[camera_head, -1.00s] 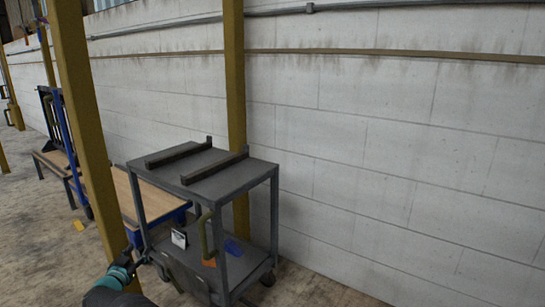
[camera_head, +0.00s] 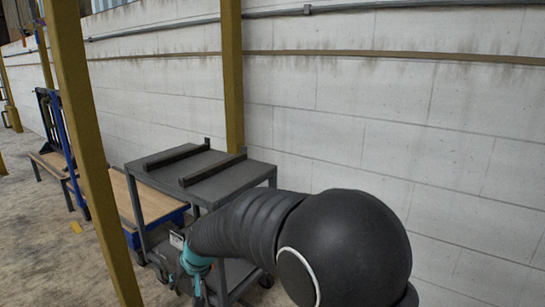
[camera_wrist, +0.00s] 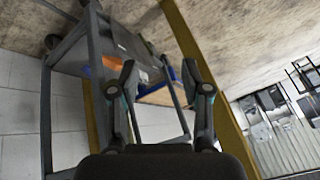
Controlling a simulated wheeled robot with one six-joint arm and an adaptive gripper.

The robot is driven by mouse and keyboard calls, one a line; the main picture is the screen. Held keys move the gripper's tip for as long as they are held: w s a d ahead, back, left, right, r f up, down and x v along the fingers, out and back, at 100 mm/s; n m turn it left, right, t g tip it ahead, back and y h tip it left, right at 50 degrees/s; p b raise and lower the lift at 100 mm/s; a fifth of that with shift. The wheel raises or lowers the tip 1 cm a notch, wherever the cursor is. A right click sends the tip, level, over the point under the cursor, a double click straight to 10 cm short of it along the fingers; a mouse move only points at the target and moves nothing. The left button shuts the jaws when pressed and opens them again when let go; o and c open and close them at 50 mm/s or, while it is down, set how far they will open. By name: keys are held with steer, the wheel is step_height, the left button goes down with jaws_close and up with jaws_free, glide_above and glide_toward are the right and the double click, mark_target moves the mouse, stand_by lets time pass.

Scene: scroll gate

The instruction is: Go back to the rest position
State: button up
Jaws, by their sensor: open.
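My gripper (camera_wrist: 160,90) shows in the wrist view with its two fingers spread apart and nothing between them. In the head view my dark arm reaches across the lower middle, and the fingers themselves are hard to make out at the bottom edge. A grey two-level cart (camera_head: 208,172) stands behind my arm. My arm hides much of its lower shelf and right legs. In the wrist view the cart's frame (camera_wrist: 95,60) is tilted, with an orange item (camera_wrist: 97,63) and a blue item (camera_wrist: 150,76) beyond the fingers.
Two dark bars lie on the cart's top. A yellow post (camera_head: 88,150) stands close on the left, and another yellow post (camera_head: 232,80) stands behind the cart. A white block wall (camera_head: 400,110) runs along the back. A wood-topped blue platform cart (camera_head: 152,203) is left of the grey cart.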

steer(key=s+d+r+m+h, duration=0.1)
steer(key=s+d+r, duration=0.2)
steer(key=s+d, duration=0.5)
steer(key=s+d+r+m+t+h, duration=0.1)
steer(key=s+d+r, duration=0.3)
steer(key=d, duration=1.3)
steer(key=s+d+r+m+t+h, duration=0.1)
steer(key=s+d+r+m+h, duration=0.1)
steer(key=s+d, duration=1.1)
step_height(320, 180, up, 2)
steer(key=shift+d+r+m+h, duration=0.15)
steer(key=shift+r+m+h, duration=0.15)
steer(key=shift+h, duration=0.2)
